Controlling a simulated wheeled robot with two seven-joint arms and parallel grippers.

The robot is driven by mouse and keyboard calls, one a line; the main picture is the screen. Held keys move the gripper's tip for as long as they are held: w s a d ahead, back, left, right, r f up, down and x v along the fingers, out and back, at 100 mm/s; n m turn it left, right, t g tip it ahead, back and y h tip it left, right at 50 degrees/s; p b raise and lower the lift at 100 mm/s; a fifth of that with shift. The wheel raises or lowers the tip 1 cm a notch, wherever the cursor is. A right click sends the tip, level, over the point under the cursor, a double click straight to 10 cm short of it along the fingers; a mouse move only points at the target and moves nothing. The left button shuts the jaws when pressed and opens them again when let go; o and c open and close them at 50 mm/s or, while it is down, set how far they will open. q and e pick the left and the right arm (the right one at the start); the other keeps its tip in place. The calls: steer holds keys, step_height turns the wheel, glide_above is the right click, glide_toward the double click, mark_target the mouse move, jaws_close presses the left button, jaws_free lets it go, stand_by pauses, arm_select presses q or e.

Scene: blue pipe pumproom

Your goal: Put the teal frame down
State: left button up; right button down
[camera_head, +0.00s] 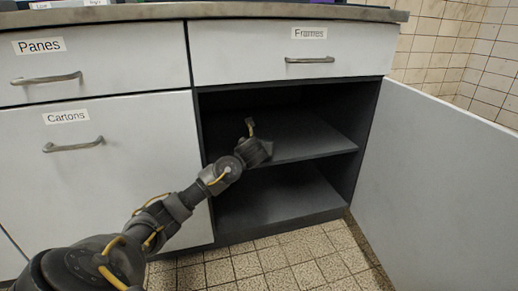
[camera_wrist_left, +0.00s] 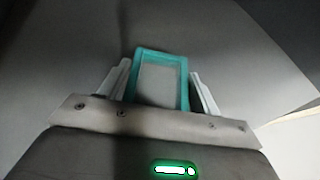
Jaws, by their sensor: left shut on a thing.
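The teal frame (camera_wrist_left: 160,54) is a small upright-looking rectangle with a grey middle in the left wrist view. My left gripper (camera_wrist_left: 160,82) is shut on it, with one pale finger at each side. In the head view my left gripper (camera_head: 258,150) is inside the open cupboard, by the left part of its middle shelf (camera_head: 310,140). The teal frame cannot be made out in the head view, and I cannot tell whether it touches the shelf. My right gripper is in neither view.
The lower compartment (camera_head: 275,200) looks empty. The open cupboard door (camera_head: 440,180) stands at the right. Above are the shut "Frames" drawer (camera_head: 260,62) and "Panes" drawer (camera_head: 120,65). The "Cartons" front (camera_head: 110,180) is shut at the left. The shelf's right part is clear.

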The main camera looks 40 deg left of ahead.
arm_select(q)
steer(key=o, duration=1)
steer(key=shift+f, duration=0.1)
